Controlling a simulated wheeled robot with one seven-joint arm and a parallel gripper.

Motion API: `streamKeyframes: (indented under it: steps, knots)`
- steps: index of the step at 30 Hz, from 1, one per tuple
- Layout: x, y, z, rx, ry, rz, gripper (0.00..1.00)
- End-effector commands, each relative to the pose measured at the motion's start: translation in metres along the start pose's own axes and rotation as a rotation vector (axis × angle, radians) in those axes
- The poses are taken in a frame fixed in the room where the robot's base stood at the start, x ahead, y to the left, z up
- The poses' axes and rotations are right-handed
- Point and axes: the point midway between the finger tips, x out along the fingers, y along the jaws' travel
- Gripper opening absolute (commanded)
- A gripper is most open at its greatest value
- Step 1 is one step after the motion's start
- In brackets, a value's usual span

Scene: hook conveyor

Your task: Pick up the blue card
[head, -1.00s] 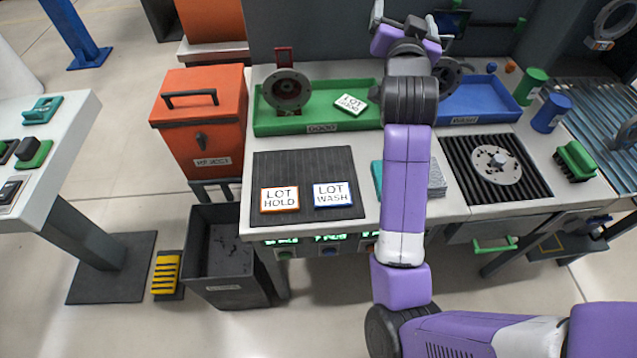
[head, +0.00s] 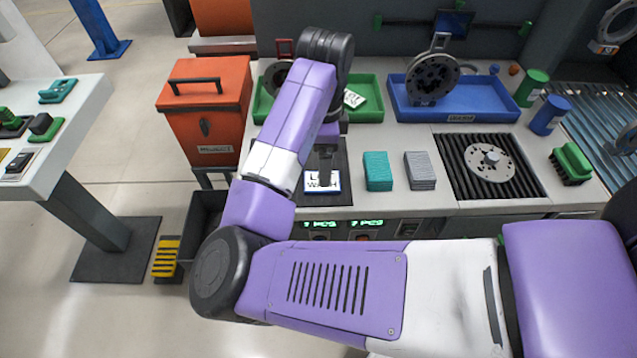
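The blue-edged white card (head: 322,188) lies on the dark ribbed mat (head: 343,160) near the front of the bench. My gripper (head: 325,172) points down over the card and covers its upper middle and most of its lettering. I cannot tell whether the fingers touch the card or how far apart they are. My arm hides the left part of the mat, where the orange-edged card lay earlier.
A green tray (head: 368,115) holding another card and a blue tray (head: 470,108) holding a ring part stand behind. A teal block (head: 378,171) and a grey stack (head: 420,171) sit right of the mat. An orange bin (head: 205,110) stands left.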

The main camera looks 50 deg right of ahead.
Motion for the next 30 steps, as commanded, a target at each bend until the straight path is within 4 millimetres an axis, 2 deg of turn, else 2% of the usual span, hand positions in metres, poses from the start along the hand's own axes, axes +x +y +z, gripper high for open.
streamKeyframes:
  steps: [11, 19, 28, 29, 30]
  knots:
    - [0.035, -0.002, 0.001, 0.009, 0.002, -0.002, 0.85]
    - [0.071, -0.006, 0.003, 0.008, 0.001, -0.004, 0.85]
    - [0.077, -0.006, 0.003, 0.009, 0.001, -0.006, 0.85]
    - [0.077, -0.006, 0.003, 0.009, 0.001, -0.006, 0.83]
    - [0.077, -0.006, 0.003, 0.009, 0.001, -0.006, 0.75]
